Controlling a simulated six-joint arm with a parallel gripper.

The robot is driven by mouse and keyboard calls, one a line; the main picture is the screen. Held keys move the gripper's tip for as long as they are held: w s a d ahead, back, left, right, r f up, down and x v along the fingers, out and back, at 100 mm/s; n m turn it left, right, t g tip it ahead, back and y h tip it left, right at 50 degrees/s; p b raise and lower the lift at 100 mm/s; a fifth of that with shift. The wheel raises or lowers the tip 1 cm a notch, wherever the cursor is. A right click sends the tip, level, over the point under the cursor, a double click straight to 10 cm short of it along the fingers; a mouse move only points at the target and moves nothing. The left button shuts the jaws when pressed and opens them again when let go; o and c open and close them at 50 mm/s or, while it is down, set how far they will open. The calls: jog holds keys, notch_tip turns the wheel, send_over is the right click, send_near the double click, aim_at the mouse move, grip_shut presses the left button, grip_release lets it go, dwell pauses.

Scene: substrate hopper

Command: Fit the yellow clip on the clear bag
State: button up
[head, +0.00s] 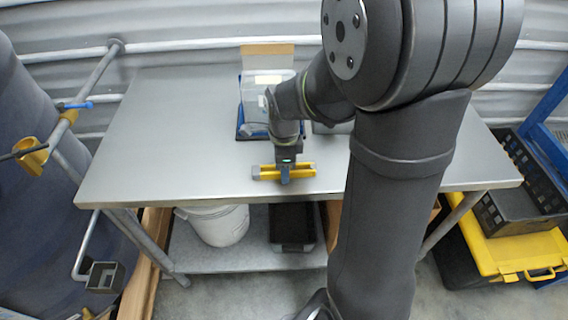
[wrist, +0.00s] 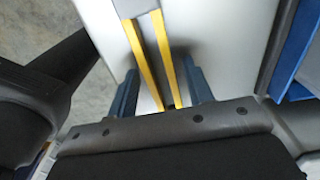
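The yellow clip (head: 300,167) lies across the front part of the steel table, its grey end to the left. In the wrist view its two yellow bars (wrist: 168,60) run between my blue fingers. My gripper (head: 285,174) is low over the clip, with one finger on each side. My gripper (wrist: 160,70) is open in the wrist view, with gaps between fingers and bars. The clear bag (head: 262,82) appears to stand upright on a blue tray (head: 240,125) behind the clip; my arm hides its right side.
The steel table (head: 150,140) is bare to the left. A cardboard panel (head: 268,52) stands behind the bag. A grey item (head: 330,128) is partly hidden by my arm. Below are a white bucket (head: 215,223) and a black bin (head: 292,225). The table's front edge is close to the clip.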

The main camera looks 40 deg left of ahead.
jog(key=c, duration=0.6)
jog(key=shift+r, duration=4.55)
jog(key=w+a+r, duration=0.4)
jog(key=a+r, duration=0.1)
jog(key=r, duration=0.2)
jog(key=w+a+r, duration=0.4)
jog(key=a+r, duration=0.2)
jog(key=r, duration=0.1)
jog(key=w+a+r, duration=0.4)
jog(key=a+r, duration=0.1)
jog(key=r, duration=0.2)
jog(key=shift+w+a, duration=0.1)
jog(key=shift+a, duration=0.05)
jog(key=shift+a+f, duration=0.1)
jog(key=shift+f, duration=0.1)
